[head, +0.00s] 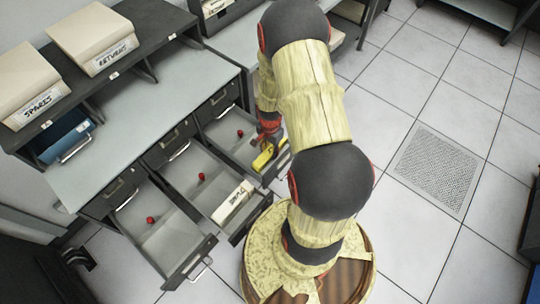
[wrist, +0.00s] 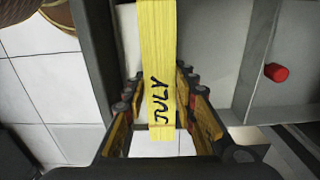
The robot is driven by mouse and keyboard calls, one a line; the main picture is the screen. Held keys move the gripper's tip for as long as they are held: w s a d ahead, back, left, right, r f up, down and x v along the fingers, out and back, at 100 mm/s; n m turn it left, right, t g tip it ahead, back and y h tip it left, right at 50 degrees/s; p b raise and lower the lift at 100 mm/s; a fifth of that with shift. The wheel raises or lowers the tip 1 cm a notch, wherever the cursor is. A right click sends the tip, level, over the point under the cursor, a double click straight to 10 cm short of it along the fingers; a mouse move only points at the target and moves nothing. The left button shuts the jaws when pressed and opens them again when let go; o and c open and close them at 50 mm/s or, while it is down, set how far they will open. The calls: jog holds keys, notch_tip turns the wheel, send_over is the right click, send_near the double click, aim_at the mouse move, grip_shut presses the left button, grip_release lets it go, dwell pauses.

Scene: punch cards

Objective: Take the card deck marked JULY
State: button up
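The yellow card deck (wrist: 157,60) shows in the wrist view with JULY written on it in black. My gripper (wrist: 160,80) has one finger on each side of the deck, close against its sides, and appears shut on it. In the head view the yellow deck (head: 262,158) is at the front end of the rightmost open drawer (head: 224,133), below my arm. My gripper (head: 268,135) is partly hidden by my arm there. Whether the deck still touches the drawer cannot be told.
Two more open drawers (head: 170,240) stand to the left; the middle one holds a white marked deck (head: 232,203). Red knobs (head: 202,177) sit in the drawers. Boxes marked SPARES (head: 30,85) and RETURNS (head: 95,40) stand on the shelf. The tiled floor at right is clear.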

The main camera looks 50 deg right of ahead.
grip_shut()
dwell(0.5)
